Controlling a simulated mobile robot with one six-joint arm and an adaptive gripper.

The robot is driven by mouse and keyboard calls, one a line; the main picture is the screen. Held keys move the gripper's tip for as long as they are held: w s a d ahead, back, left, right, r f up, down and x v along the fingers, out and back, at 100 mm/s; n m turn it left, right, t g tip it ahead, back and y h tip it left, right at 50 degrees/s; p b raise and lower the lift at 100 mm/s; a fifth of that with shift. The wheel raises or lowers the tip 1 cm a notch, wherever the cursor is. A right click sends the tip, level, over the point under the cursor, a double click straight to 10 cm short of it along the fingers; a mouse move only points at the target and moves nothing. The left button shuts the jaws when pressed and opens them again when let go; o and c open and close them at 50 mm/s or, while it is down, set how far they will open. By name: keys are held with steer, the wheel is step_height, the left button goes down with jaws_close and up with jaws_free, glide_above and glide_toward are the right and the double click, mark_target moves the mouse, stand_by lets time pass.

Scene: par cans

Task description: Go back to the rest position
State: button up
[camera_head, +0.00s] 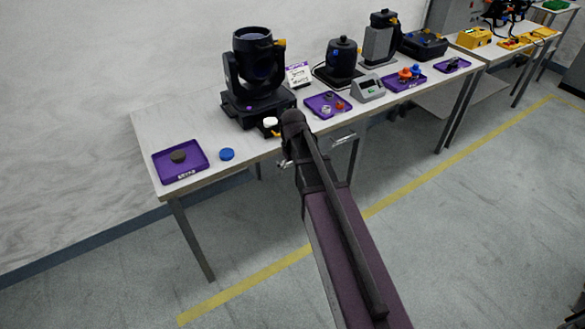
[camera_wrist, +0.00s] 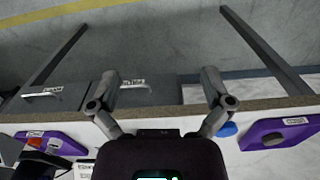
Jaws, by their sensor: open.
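My gripper (camera_wrist: 159,76) is open in the wrist view, its two fingers wide apart with only grey floor and the bench front showing between them. In the head view my gripper (camera_head: 286,163) is mostly hidden behind my dark arm, near the front edge of the white bench (camera_head: 215,125). Nothing is seen held. In the wrist view the bench edge (camera_wrist: 170,111) runs across behind the fingers. I cannot tell the exact gap between the gripper and the bench.
On the bench are a black moving-head light (camera_head: 255,75), a purple tray (camera_head: 165,173) with a dark disc, a blue disc (camera_head: 227,154), a white-topped item (camera_head: 270,124) close to my arm, and a purple tray (camera_head: 318,102) of small parts. Open floor (camera_head: 470,220) lies in front.

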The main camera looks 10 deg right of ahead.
steer(key=s+r+m+p, duration=0.1)
steer(key=s+r+p, duration=0.1)
steer(key=s, duration=0.4)
steer(key=s+a+r+m+p, duration=0.1)
steer(key=s+r+p, duration=0.1)
steer(key=s, duration=0.5)
steer(key=shift+s+a+r+m+p, duration=0.2)
steer(key=shift+a+r+m+p, duration=0.05)
steer(key=shift+r+m+p, duration=0.15)
stand_by(1.1)
